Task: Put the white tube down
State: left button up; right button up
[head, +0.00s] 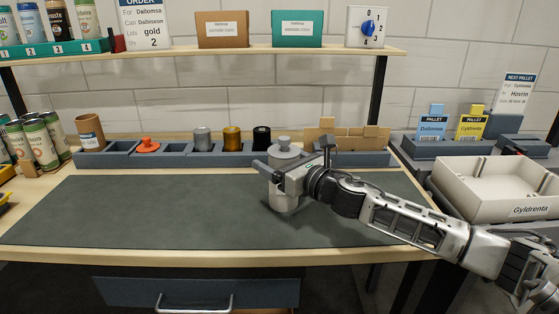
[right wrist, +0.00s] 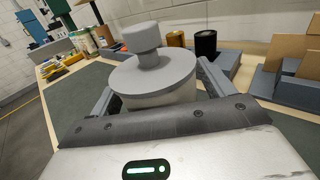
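The white tube (head: 284,199) is upright over the right half of the dark work mat (head: 150,210), with a round grey knobbed lid on top. I cannot tell for certain whether its base touches the mat. My right gripper (head: 277,179) comes in from the right and has its fingers around the tube's upper body. In the right wrist view the tube (right wrist: 160,98) sits between the two fingers under the wide grey lid (right wrist: 150,75), which partly hides the contact. My left gripper is not in view.
Printed cans (head: 40,145) stand at left. A cream crate (head: 490,200) marked Gyldrenta is at right. The mat's left half is clear.

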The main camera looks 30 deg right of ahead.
jog(key=shift+r, duration=0.15)
jog(key=shift+s, duration=0.15)
pick_arm(q)
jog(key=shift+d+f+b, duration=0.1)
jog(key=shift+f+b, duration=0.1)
jog(key=shift+b, duration=0.45)
pick_arm(e)
jog(key=s+d, duration=0.1)
jog(key=s, duration=1)
jog(key=shift+s+d, duration=0.25)
jog(key=shift+d, duration=0.15)
